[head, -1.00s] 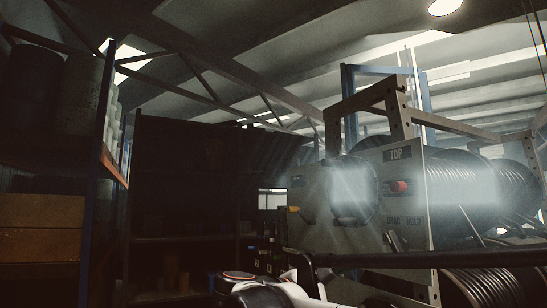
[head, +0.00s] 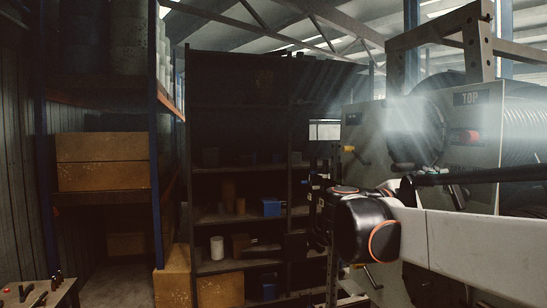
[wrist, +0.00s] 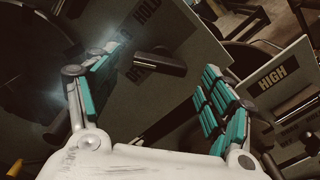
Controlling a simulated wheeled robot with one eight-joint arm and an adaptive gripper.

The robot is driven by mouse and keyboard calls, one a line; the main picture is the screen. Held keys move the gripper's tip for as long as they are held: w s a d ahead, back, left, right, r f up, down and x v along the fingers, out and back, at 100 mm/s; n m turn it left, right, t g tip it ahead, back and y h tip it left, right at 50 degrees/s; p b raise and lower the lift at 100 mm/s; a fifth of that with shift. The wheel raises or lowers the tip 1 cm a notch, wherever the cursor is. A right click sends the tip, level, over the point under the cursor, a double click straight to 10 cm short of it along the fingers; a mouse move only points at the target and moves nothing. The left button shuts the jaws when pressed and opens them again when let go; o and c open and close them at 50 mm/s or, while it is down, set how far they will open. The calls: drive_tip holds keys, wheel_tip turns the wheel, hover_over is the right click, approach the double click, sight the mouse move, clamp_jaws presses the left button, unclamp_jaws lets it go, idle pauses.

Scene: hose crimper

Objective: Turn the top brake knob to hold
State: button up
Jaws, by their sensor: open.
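The brake knob (wrist: 160,65) is a dark bar on a grey panel in the wrist view. The labels HOLD, OFF and a partly hidden one are printed around it. I cannot tell which label the bar points to. My gripper (wrist: 158,68) is open, its teal-padded fingers on either side of the knob in the picture. I see no clear contact.
A second panel marked HIGH (wrist: 278,75) stands at the right of the wrist view. Black hose coils (head: 525,120) lie behind the TOP plate. Dark shelves (head: 240,216) stand in the middle and a bench (head: 40,292) at lower left.

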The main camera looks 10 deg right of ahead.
drive_tip(key=shift+w+d, duration=0.15)
drive_tip(key=shift+d, duration=1.3)
drive_tip(key=c, duration=1.1)
drive_tip(key=shift+o, duration=0.2)
drive_tip(key=shift+m, duration=0.3)
drive_tip(key=m+b, duration=0.1)
drive_tip(key=m, duration=0.2)
drive_tip(key=m+b, duration=0.1)
drive_tip(key=m, duration=0.3)
drive_tip(key=m+b, duration=0.1)
drive_tip(key=m, duration=0.3)
drive_tip(key=shift+s+a+r, duration=0.1)
drive_tip(key=shift+s+a, duration=0.05)
drive_tip(key=shift+s, duration=0.1)
drive_tip(key=shift+m, duration=0.3)
